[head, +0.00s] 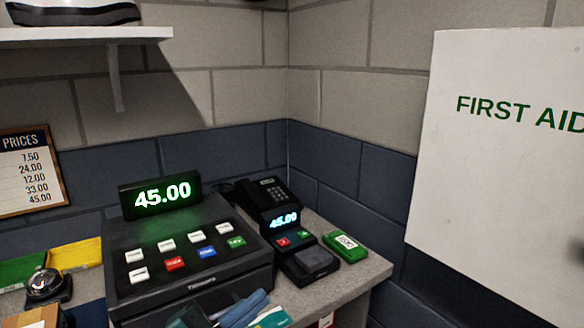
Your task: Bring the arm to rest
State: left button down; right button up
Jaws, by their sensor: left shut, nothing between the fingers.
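My left gripper (244,308) shows at the bottom edge, in front of the lower right of the cash register (190,284). Its blue-grey fingers are shut with nothing between them, and most of the arm is out of the frame. I cannot tell whether it touches anything. My right gripper is not in view.
The register's display (161,195) reads 45.00. A card terminal (285,225), also showing 45.00, and a green item (345,244) stand on the grey counter (352,280). A bell (46,287) is at left.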

pick_arm(q)
jog(key=s+a+f+n+t+y, duration=0.1)
jog(key=a+f+n+t+y, duration=0.1)
jog(key=a+f+n+y, duration=0.4)
jog(key=s+a+f+n+t+y, duration=0.1)
jog(key=f+n+y, duration=0.7)
jog(key=f, duration=0.4)
jog(key=s+a+f+n+g+y, duration=0.1)
jog(key=s+f+n+g, duration=0.4)
jog(key=s+f, duration=0.5)
notch_tip(320, 180, down, 3)
jog(key=shift+s+a+r+g, duration=0.15)
jog(key=shift+r+g, duration=0.05)
jog(key=shift+g, duration=0.1)
